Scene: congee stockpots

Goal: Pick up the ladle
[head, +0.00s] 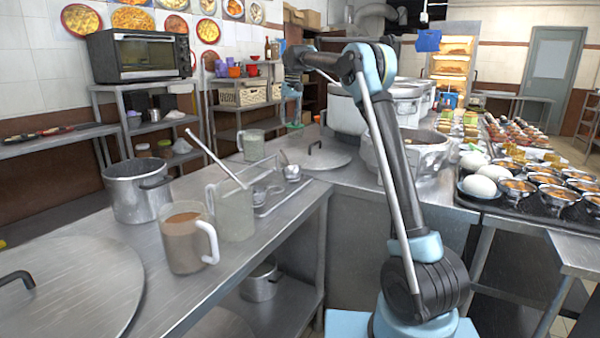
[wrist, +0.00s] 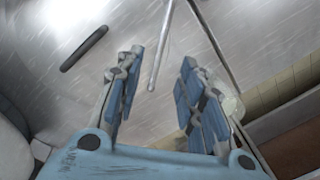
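In the head view, small steel ladles (head: 291,172) lie on a tray on the steel counter, beside the pot lid. A long thin handle (head: 215,158) also leans out of a translucent pitcher. In the wrist view, a thin metal rod, apparently a ladle handle (wrist: 161,47), shows beyond and between my fingertips; its bowl is not clear. My gripper (wrist: 160,68) is open, with blue-padded fingers apart and nothing held. In the head view, the end of my arm (head: 293,88) is above the counter, behind the ladles; its fingers are hard to make out there.
A pot lid (head: 314,158) with a dark handle lies near the tray. A brown-filled pitcher (head: 187,240), a translucent pitcher (head: 235,212) and a steel pot (head: 135,192) stand left. Large stockpots (head: 412,152) stand at the right. Food bowls (head: 556,197) fill the far-right table.

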